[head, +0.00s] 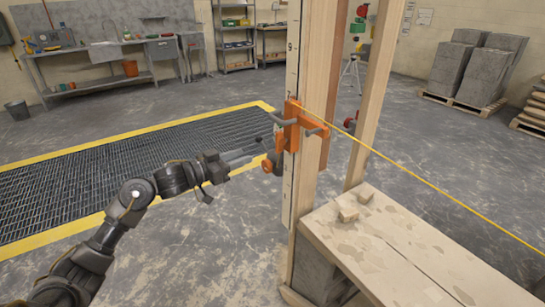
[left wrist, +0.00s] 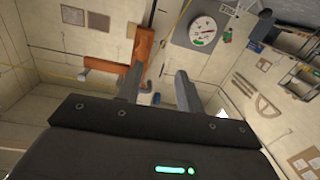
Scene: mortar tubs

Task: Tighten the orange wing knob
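An orange clamp (head: 291,124) with grey bars is fixed on the upright timber post, beside a measuring scale. A small rounded orange knob (head: 267,166) sits low on its left side, by a dark grey part; I take it for the wing knob, though its wings are not clear. My left gripper (head: 249,157) is just left of the knob, its fingers pointing at it. In the left wrist view its two fingers (left wrist: 158,88) are apart with nothing seen between them. An orange part (left wrist: 145,47) shows behind the left finger there; contact cannot be told. My right gripper is not in view.
A yellow string (head: 430,183) runs taut from the clamp to the right. A mortar-stained wooden board (head: 400,245) stands right of the post (head: 313,190). A floor grate (head: 110,160) with yellow edges lies left. Block stacks (head: 470,70) stand far right.

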